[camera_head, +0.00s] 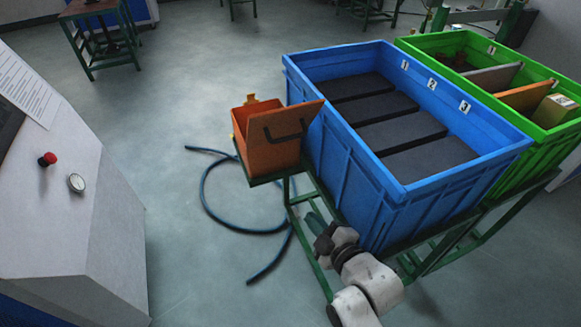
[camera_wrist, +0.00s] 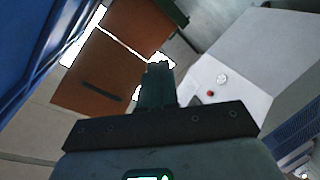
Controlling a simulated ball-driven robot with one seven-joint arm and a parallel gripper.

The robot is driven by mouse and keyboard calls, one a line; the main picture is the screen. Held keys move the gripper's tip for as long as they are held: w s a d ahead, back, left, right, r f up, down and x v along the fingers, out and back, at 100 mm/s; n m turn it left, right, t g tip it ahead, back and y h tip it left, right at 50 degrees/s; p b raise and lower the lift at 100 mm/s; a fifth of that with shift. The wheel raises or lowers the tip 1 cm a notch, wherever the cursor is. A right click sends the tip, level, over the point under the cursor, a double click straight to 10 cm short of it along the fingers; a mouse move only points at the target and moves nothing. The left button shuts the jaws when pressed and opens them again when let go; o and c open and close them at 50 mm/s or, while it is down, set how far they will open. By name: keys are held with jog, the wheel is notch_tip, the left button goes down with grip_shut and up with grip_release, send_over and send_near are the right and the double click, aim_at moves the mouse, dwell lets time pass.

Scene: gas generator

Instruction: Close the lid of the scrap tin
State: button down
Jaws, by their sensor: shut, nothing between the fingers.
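The scrap tin (camera_head: 258,153) is an orange box on a small green stand left of the blue crate. Its lid (camera_head: 298,118) stands open, tilted up at the tin's right side, with a dark bar handle on its face. In the wrist view orange panels of the tin and lid (camera_wrist: 92,70) show at the upper left, with a dark handle across one. My gripper (camera_head: 315,222) is low, in front of and below the tin beside the blue crate, apart from the lid. In the wrist view its fingers (camera_wrist: 158,75) are together and empty.
The blue crate (camera_head: 345,150) with dark compartments stands close right of the tin, and a green crate (camera_head: 540,150) is beyond it. A blue hose (camera_head: 205,195) lies on the floor. A grey console (camera_head: 75,200) with a red button is at left.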

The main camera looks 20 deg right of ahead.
jog(key=w+r+n+t+h+b, duration=0.2)
jog(key=w+r+n+t+b, duration=0.3)
jog(key=w+r+t+b, duration=0.3)
jog(key=w+a+r+t, duration=0.1)
jog(key=w+r+t, duration=0.2)
jog(key=w, duration=0.1)
jog(key=shift+w+r+h, duration=0.2)
jog(key=shift+h, duration=0.2)
dwell(0.3)
jog(key=shift+r+p, duration=0.15)
jog(key=shift+p, duration=0.2)
